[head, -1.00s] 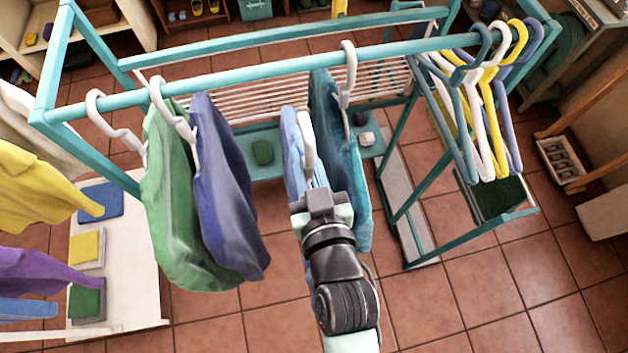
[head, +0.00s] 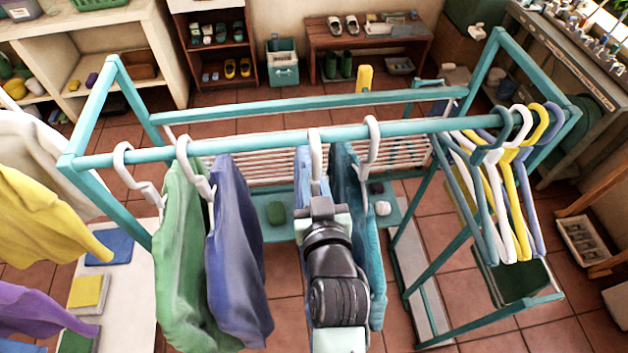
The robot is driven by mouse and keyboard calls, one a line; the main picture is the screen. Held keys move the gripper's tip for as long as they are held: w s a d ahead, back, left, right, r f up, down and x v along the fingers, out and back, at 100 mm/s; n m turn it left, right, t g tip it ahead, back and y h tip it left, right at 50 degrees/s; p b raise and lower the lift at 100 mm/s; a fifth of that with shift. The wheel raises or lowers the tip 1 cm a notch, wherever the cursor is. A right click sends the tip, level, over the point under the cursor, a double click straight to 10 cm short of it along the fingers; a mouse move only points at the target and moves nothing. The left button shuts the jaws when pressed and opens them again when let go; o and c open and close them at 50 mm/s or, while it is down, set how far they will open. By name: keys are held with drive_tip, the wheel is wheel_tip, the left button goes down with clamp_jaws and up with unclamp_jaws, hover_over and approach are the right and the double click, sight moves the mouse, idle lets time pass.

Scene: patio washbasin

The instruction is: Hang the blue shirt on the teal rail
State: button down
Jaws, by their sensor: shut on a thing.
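My gripper (head: 322,207) is shut on the white hanger (head: 316,175) of the light blue shirt, just below the front bar of the teal rail (head: 250,146). The hanger's hook overlaps the bar in the picture, its top near the bar's upper edge. I cannot tell whether it rests on the bar. The blue shirt (head: 303,171) hangs between the dark blue shirt (head: 236,245) and the teal-blue shirt (head: 362,235); my gripper and arm hide most of it.
A green shirt (head: 183,255) hangs left of the dark blue one. Several empty hangers (head: 510,195) crowd the bar's right end. The bar is bare between the teal-blue shirt and those hangers. A yellow shirt (head: 40,215) is at the far left.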

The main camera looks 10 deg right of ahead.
sight(310, 169)
drive_tip(key=shift+r+b+x, duration=0.2)
drive_tip(key=shift+x, duration=0.55)
drive_tip(key=shift+r+b+x, duration=0.15)
drive_tip(key=shift+b+x, duration=0.05)
drive_tip(key=shift+x, duration=0.5)
drive_tip(key=shift+r+b+x, duration=0.2)
drive_tip(key=shift+x, duration=0.55)
drive_tip(key=shift+w, duration=0.1)
drive_tip(key=shift+f+b, duration=1.2)
drive_tip(key=shift+f, duration=0.05)
drive_tip(key=c, duration=0.7)
unclamp_jaws()
